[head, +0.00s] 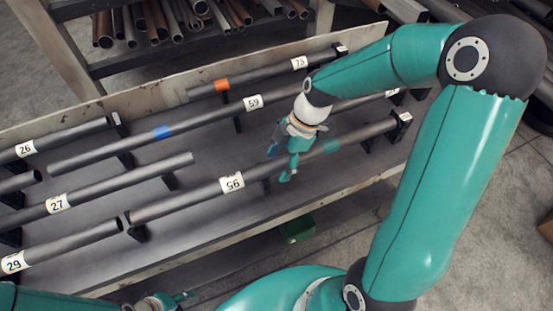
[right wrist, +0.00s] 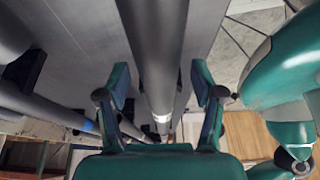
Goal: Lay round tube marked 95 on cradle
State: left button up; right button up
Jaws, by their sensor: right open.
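The dark round tube whose label seems to read 95 (head: 205,192) lies along the front of the rack, with a teal band right of its label. Its ends are near black brackets (head: 138,233). My right gripper (head: 284,163) is at this tube, between label and teal band. In the right wrist view the tube (right wrist: 158,45) runs between the spread fingers of my right gripper (right wrist: 160,95), which is open. Whether the fingers touch it I cannot tell. My left gripper (head: 180,297) shows small at the bottom edge; its fingers are unclear.
A shelf of loose pipes (head: 160,22) stands behind. A green box (head: 297,230) is below the front edge. Bare grey surface shows in front of the tube.

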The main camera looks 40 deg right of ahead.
jog(key=v, duration=1.2)
jog(key=shift+d+f, duration=0.1)
